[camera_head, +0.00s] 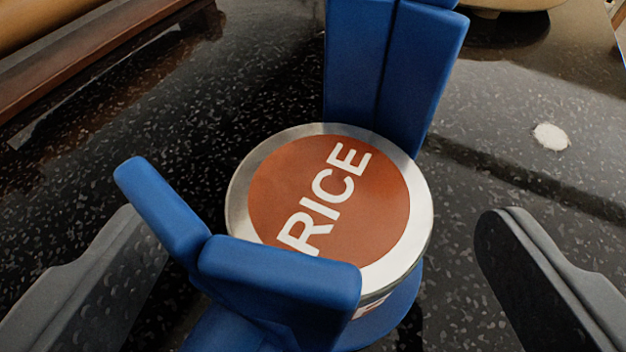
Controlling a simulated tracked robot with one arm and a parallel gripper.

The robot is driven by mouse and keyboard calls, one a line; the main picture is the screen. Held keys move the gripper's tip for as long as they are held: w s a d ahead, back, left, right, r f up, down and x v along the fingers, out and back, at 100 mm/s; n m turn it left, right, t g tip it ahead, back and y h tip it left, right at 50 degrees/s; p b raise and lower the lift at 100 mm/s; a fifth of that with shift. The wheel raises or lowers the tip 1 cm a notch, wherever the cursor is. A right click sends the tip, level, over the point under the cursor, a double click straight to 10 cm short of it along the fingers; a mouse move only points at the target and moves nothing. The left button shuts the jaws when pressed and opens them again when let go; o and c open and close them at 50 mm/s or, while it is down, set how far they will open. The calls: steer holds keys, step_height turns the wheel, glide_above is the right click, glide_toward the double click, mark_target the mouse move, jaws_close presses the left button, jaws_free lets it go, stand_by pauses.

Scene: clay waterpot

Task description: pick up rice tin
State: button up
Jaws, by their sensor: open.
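The rice tin (405,215) is a round silver tin with an orange-brown lid label reading "RICE". It is seen from above, near the middle of the view. It sits in a blue holder (285,285) with tall posts behind it and short arms in front that hide part of its near side. My gripper (310,218) is open, with one grey finger at the lower left and the other at the lower right. The tin and holder show between the fingers, with visible gaps on both sides. Nothing is held.
The dark speckled counter (250,85) is clear to the left and right of the holder. A wooden, brown-edged object (75,55) lies at the upper left. A beige rounded object (510,5) is cut off at the top right. A white round spot (550,136) shows at the right.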

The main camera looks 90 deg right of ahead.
steer(key=shift+x, duration=0.95)
steer(key=c, duration=1.3)
steer(key=shift+o, duration=0.2)
